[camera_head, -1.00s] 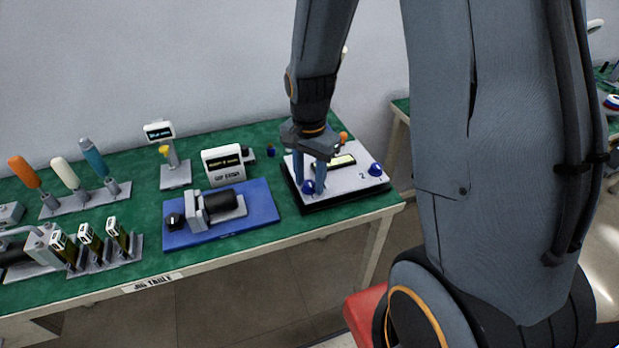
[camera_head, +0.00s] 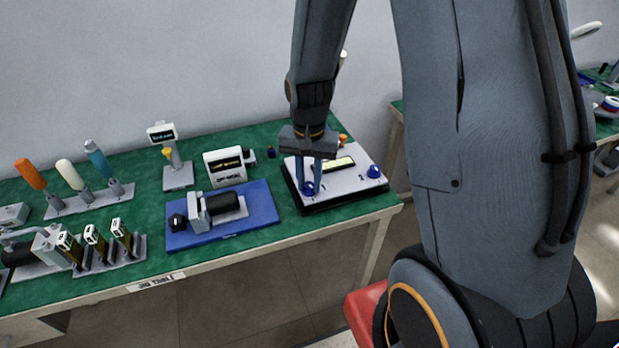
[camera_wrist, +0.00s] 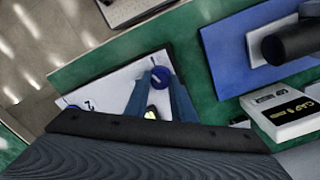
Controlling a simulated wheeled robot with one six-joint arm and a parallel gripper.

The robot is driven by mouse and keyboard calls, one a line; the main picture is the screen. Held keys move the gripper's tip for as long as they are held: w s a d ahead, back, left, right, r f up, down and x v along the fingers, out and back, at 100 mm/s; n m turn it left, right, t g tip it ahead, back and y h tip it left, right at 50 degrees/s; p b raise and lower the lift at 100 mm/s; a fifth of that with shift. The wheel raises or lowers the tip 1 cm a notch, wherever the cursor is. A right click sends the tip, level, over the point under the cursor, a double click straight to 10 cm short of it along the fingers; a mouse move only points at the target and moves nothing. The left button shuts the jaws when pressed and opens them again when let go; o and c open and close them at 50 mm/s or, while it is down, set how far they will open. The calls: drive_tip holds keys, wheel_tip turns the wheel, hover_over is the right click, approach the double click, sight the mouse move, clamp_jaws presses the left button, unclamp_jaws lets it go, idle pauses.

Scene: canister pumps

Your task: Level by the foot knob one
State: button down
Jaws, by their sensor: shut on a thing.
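A pale levelling plate (camera_head: 330,184) on a black base lies at the right end of the green table. A blue foot knob (camera_head: 309,188) sits at its front left corner; its own number is not readable. My gripper (camera_head: 312,178) points down and is shut on this knob. The wrist view shows the knob (camera_wrist: 160,78), with a pale mark on top, between the two fingertips (camera_wrist: 160,86). A second blue knob (camera_head: 374,171) sits at the right corner; a "2" is printed beside it. A yellow level window (camera_head: 339,164) lies behind the fingers, partly hidden.
A blue mat (camera_head: 262,208) with a pump (camera_head: 222,206) lies left of the plate. A white display box (camera_head: 226,168) and a small display stand (camera_head: 176,172) stand behind. A red block (camera_head: 364,308) is below the table's front edge.

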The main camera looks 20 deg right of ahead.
sight(308, 184)
drive_tip(key=n+p, duration=0.1)
drive_tip(key=n, duration=0.4)
drive_tip(key=shift+r+n+p, duration=0.1)
drive_tip(key=shift+n+p, duration=0.2)
drive_tip(key=shift+p, duration=0.1)
drive_tip(key=n+p, duration=0.1)
drive_tip(key=n, duration=0.3)
drive_tip(key=shift+n, duration=0.3)
drive_tip(key=shift+w, duration=0.1)
drive_tip(key=c, duration=1.5)
unclamp_jaws()
drive_tip(key=shift+r+b, duration=0.75)
drive_tip(key=shift+r, duration=3.1)
